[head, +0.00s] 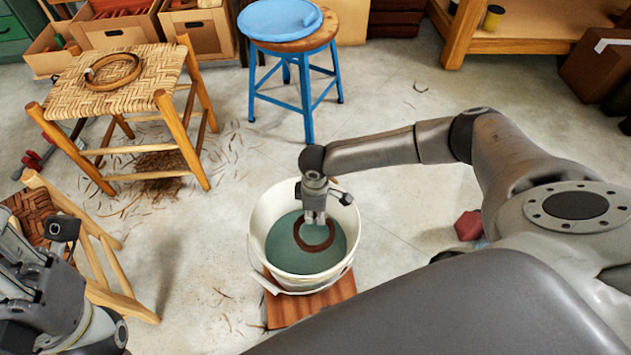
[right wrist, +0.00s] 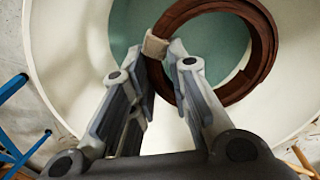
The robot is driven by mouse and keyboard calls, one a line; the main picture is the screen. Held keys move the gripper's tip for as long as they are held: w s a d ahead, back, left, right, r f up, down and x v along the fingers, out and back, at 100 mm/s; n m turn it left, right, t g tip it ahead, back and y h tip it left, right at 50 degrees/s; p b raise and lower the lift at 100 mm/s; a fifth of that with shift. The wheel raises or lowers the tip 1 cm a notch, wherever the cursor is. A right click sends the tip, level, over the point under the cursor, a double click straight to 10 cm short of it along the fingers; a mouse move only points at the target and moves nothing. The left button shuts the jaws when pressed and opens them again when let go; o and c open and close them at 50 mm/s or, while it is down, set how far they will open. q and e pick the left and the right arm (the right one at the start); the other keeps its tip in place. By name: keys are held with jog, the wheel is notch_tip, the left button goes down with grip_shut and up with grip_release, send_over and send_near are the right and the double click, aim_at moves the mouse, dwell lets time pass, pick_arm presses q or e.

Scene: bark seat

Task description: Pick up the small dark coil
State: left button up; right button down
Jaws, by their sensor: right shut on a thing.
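The small dark coil (head: 316,250) is a reddish-brown ring over the blue-green contents of a white bucket (head: 259,225). My right gripper (head: 314,219) points down into the bucket and is shut on one side of the coil. In the right wrist view the fingers meet at a pale tie on the coil (right wrist: 262,38), and the rest of the coil sticks out to the right. I cannot tell whether the coil touches the liquid. My left gripper (head: 28,275) is at the lower left, away from the bucket; its fingertips are not clear.
The bucket stands on a reddish wooden board (head: 318,303). A lighter coil (head: 113,86) lies on a woven stool (head: 70,97) at the upper left. A blue stool (head: 308,105) holds a blue basin (head: 280,18). A wooden chair frame (head: 112,290) stands near my left arm.

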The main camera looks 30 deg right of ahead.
jog(key=shift+r+p, duration=3.35)
jog(key=shift+r, duration=0.25)
